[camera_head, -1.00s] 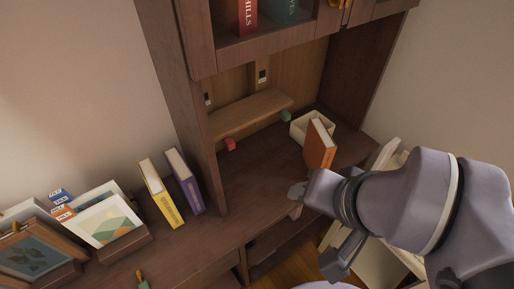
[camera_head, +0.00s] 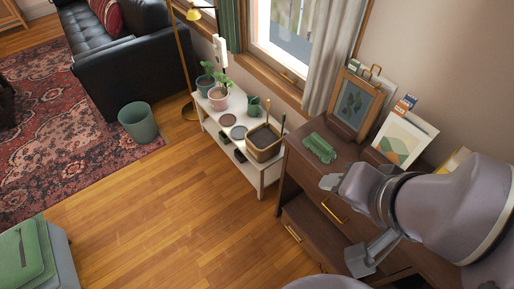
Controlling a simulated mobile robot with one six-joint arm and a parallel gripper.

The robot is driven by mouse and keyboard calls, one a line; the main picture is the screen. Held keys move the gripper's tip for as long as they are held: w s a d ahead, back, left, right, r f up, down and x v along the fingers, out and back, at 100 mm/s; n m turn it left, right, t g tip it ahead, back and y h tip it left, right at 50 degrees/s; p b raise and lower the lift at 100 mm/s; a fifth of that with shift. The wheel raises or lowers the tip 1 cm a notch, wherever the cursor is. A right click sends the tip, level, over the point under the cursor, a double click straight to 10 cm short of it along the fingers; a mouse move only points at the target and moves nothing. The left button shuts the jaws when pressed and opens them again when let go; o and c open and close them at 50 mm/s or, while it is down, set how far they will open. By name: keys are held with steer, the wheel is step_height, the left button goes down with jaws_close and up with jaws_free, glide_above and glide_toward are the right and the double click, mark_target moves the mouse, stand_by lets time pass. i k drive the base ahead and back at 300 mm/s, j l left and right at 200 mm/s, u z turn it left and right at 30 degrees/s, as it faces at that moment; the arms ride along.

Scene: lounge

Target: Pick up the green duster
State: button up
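A green object (camera_head: 320,147), which looks like the green duster, lies on top of the dark wooden cabinet (camera_head: 300,165), near its left end. Its fine detail is too small to make out. My gripper (camera_head: 344,220) is at the right of the view, below and to the right of the green object in the picture. Its two fingers are spread wide with nothing between them. It is apart from the green object.
A framed picture (camera_head: 356,104) and cards in a holder (camera_head: 402,138) stand behind the green object. A low white shelf (camera_head: 241,168) with plants and a basket (camera_head: 264,143) is left of the cabinet. A green bin (camera_head: 138,122) stands by the rug. The wooden floor (camera_head: 165,205) is clear.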

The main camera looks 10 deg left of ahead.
mark_target(324, 151)
steer(key=z, duration=2.3)
steer(key=u, duration=2.4)
steer(key=i+j+z, duration=0.3)
steer(key=z, duration=0.2)
steer(key=i+j+z, duration=0.2)
steer(key=j+z, duration=0.25)
steer(key=i+j+z, duration=0.15)
steer(key=j+z, duration=0.35)
